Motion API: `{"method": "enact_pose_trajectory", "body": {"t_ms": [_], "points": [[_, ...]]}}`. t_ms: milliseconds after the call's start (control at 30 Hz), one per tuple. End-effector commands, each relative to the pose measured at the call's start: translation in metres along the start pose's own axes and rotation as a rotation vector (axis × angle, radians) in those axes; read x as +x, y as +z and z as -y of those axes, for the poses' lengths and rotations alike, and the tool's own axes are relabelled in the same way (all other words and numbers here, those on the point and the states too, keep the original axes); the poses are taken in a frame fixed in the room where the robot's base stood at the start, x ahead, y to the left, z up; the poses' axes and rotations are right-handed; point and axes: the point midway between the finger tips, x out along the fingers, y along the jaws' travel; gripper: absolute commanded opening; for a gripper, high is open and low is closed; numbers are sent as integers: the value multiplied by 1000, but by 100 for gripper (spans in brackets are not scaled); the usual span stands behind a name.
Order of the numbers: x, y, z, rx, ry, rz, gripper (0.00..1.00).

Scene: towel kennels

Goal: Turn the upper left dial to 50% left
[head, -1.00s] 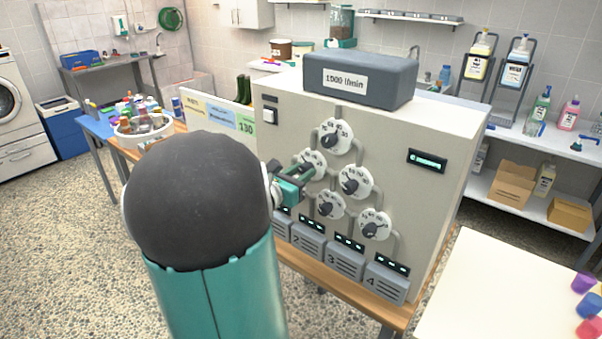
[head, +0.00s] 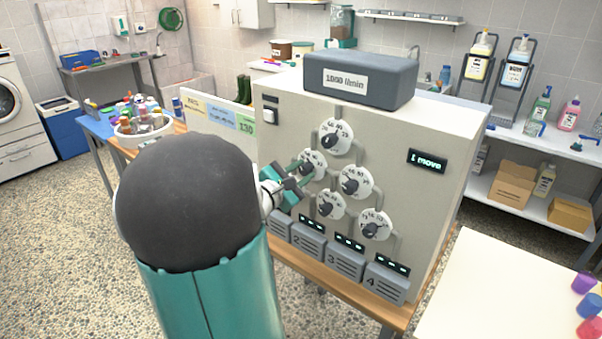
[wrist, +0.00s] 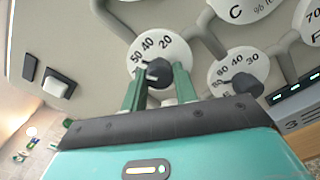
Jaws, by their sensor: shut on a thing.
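The control box (head: 400,140) carries several round white dials with dark knobs, linked by grey pipes. The left dial (head: 317,157) below the top dial (head: 335,132) has my gripper (head: 303,172) at it. In the wrist view this dial (wrist: 150,46) shows 50, 40 and 20 on its face. The two green fingers of my gripper (wrist: 160,78) are shut on its dark knob (wrist: 158,70), one on each side. The pointer's exact reading is hard to make out.
Another dial (wrist: 228,66) sits close to the right of the fingers in the wrist view. A switch (head: 269,116) is on the box's left side. The small display (head: 427,161) reads "1 move". A grey block labelled 1000 l/min (head: 390,80) lies on top.

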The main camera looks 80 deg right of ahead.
Motion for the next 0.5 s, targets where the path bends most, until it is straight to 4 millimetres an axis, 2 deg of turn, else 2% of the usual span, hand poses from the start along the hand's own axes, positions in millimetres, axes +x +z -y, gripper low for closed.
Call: {"method": "enact_pose_trajectory", "body": {"t_ms": [200, 500], "points": [[0, 0, 0, 77, 0, 1, 6], [0, 0, 0, 101, 0, 1, 6]]}}
